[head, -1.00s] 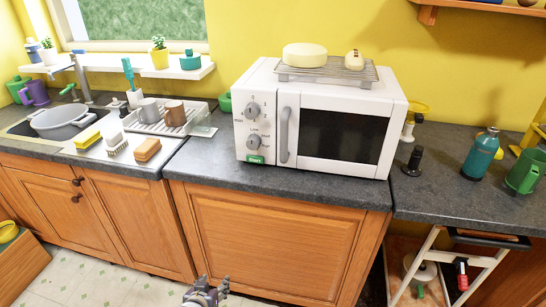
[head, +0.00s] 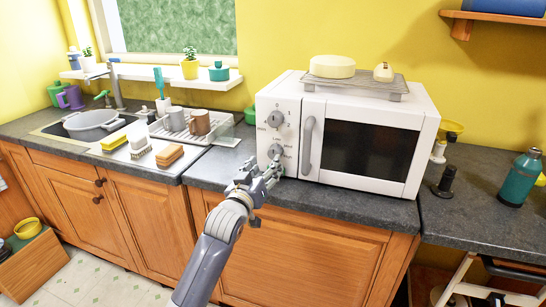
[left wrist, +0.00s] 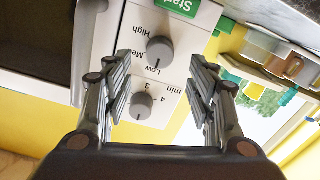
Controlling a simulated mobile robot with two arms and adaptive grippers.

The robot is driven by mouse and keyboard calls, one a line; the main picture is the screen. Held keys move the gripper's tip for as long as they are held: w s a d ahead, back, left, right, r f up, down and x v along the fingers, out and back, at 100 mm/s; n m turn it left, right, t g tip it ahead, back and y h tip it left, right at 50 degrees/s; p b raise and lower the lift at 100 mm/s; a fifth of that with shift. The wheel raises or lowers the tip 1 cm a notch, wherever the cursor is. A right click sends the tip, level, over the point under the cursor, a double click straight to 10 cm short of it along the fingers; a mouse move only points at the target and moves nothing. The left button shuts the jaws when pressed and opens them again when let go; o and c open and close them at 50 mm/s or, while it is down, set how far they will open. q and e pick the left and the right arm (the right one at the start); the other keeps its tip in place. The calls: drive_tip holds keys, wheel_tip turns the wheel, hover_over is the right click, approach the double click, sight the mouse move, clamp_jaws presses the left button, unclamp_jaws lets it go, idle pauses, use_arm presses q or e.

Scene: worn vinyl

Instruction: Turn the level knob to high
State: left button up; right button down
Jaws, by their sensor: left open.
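The white microwave (head: 345,130) stands on the counter with two grey knobs on its left panel. The lower one, the level knob (head: 275,151), is marked Low, Med and High; it also shows upside down in the left wrist view (left wrist: 159,50), its pointer mark toward Low. The upper timer knob (head: 276,119) also shows there (left wrist: 141,104). My left gripper (head: 272,168) is just in front of the panel near the level knob. In the left wrist view its open fingers (left wrist: 160,60) stand on either side of the level knob, apart from it. My right gripper is out of view.
The microwave's door handle (head: 308,145) is close to the right of the knobs. A rack (head: 355,84) with a cheese-like round sits on top. A dish rack (head: 190,132) with mugs stands to the left. The counter in front is clear.

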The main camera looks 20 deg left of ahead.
sight(273, 155)
use_arm(q)
drive_tip(key=shift+w+d, duration=0.15)
drive_tip(key=shift+w, duration=3.1)
drive_tip(key=c, duration=1)
